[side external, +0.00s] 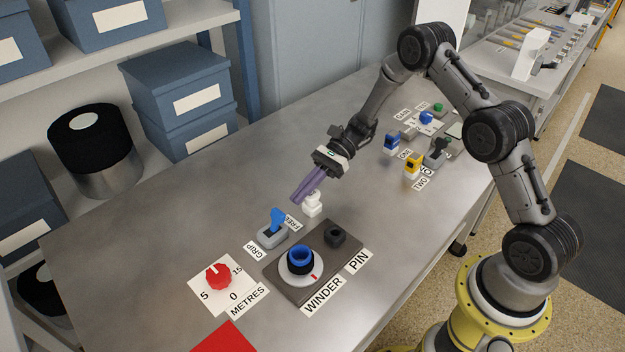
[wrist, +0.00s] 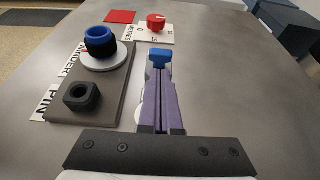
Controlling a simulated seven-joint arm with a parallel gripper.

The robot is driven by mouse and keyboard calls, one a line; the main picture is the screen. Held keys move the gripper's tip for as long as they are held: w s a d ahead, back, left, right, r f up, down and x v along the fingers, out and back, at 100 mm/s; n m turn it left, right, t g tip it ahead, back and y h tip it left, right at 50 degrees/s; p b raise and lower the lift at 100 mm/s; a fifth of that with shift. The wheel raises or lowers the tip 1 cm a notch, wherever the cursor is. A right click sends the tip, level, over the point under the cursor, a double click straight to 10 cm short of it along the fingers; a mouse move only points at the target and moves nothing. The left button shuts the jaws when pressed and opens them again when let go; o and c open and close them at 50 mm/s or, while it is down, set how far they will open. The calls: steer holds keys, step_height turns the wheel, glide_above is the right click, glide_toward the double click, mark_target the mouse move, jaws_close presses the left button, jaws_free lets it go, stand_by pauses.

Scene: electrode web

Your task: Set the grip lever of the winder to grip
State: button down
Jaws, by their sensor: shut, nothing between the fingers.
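The grip lever (side external: 277,218) has a blue handle on a grey base (side external: 270,238). It stands between a GRIP label (side external: 256,251) on the left and a FREE label (side external: 294,222) on the right. The handle looks tilted a little toward FREE. It also shows in the wrist view (wrist: 160,57), just beyond my fingertips. My gripper (side external: 297,198) has purple fingers, shut and empty, above the table on the FREE side of the lever. In the wrist view the fingers (wrist: 160,85) hide most of the lever base. I cannot tell whether they touch the handle.
The winder plate (side external: 283,278) holds a blue-and-black hub and a dark pin block (side external: 335,237). A red METRES knob (side external: 218,276) is beyond the lever. A white piece (side external: 312,204) stands near my gripper. Blue and yellow controls (side external: 413,165) are farther right. The left table area is clear.

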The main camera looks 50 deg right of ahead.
mark_target(277, 212)
steer(key=shift+x, duration=1.65)
steer(key=shift+a+r+h, duration=0.25)
steer(key=shift+r+h, duration=0.1)
steer(key=shift+h, duration=0.25)
steer(key=shift+a+r+h, duration=0.35)
steer(key=shift+a+h, duration=0.1)
steer(key=shift+h, duration=0.25)
steer(key=shift+a+r+h, duration=0.35)
steer(key=shift+a+h, duration=0.1)
steer(key=shift+h, duration=0.25)
steer(key=a+h, duration=0.1)
steer(key=h, duration=0.1)
steer(key=a+r+h, duration=0.1)
steer(key=h, duration=0.1)
steer(key=shift+a, duration=0.25)
steer(key=shift+d+f, duration=0.1)
steer(key=shift+d, duration=0.1)
steer(key=shift+r, duration=0.8)
